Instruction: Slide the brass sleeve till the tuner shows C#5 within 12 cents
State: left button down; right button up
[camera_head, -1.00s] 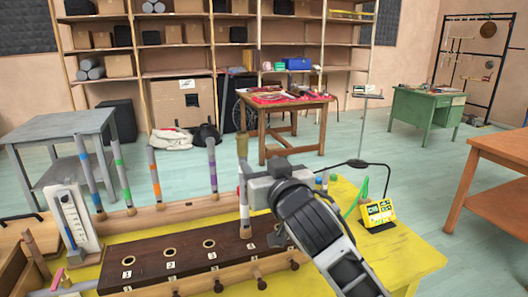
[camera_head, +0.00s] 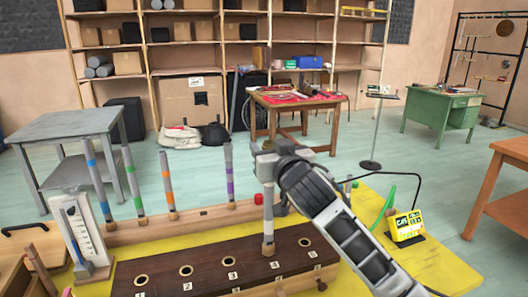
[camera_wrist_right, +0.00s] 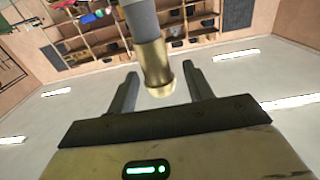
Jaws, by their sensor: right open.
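The brass sleeve (camera_wrist_right: 154,66) sits around the end of a grey tube (camera_wrist_right: 140,20) in the right wrist view. My right gripper (camera_wrist_right: 158,72) is open, with one finger on each side of the sleeve and gaps visible. In the head view the tube (camera_head: 268,215) stands upright in the dark wooden block. My right gripper (camera_head: 264,166) is at its upper end and hides most or all of the sleeve. The yellow tuner (camera_head: 407,226) stands at the right with a lit display; its characters are too small to read surely. My left gripper is not in view.
Several colour-banded tubes (camera_head: 169,186) stand in a rack behind the block (camera_head: 208,270), which has numbered holes. A white gauge board (camera_head: 80,232) stands at left. A red knob (camera_head: 258,199) is behind the tube.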

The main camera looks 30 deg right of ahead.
jog(key=shift+w+d, duration=0.1)
jog(key=shift+w, duration=0.2)
jog(key=shift+c, duration=0.3)
jog(key=c, duration=1)
jog(key=shift+r, duration=0.5)
jog(key=o, duration=1)
jog(key=shift+o, duration=0.2)
